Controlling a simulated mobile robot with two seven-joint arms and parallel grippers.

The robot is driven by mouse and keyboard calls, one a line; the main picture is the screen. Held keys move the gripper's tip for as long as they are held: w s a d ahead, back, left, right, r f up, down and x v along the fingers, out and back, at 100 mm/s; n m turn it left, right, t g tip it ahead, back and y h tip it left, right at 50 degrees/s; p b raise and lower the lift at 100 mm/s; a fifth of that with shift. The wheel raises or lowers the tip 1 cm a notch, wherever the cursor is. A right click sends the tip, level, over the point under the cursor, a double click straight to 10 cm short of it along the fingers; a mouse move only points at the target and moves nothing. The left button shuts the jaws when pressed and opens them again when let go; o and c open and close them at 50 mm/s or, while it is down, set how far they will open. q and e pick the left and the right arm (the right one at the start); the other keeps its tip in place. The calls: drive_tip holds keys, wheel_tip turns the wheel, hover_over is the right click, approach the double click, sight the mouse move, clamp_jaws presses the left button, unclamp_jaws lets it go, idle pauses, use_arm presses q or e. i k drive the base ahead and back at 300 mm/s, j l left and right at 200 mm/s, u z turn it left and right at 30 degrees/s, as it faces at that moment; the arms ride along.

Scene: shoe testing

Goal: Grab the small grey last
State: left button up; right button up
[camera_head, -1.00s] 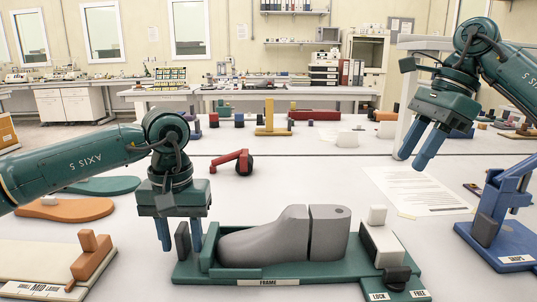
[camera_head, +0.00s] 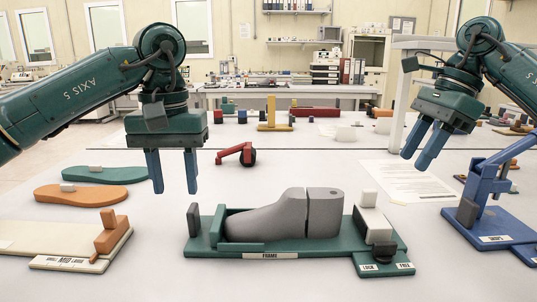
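The grey last (camera_head: 285,217), shaped like a foot with a slit near its heel, lies in the green frame (camera_head: 215,248) at the front middle. Its toe end points left, and a white block (camera_head: 374,222) stands at its heel end. My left gripper (camera_head: 173,173) is open and empty, in the air above and to the left of the frame. My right gripper (camera_head: 427,143) hangs in the air at the upper right, its two blue fingers apart and nothing between them.
A blue stand (camera_head: 494,228) is at the right. A cream board (camera_head: 60,240) with an orange block is at the front left. Orange (camera_head: 85,197) and green (camera_head: 104,175) soles lie behind it. A paper sheet (camera_head: 408,182) and a red clamp-like part (camera_head: 238,155) lie further back.

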sight(320, 210)
drive_tip(key=k, duration=1.3)
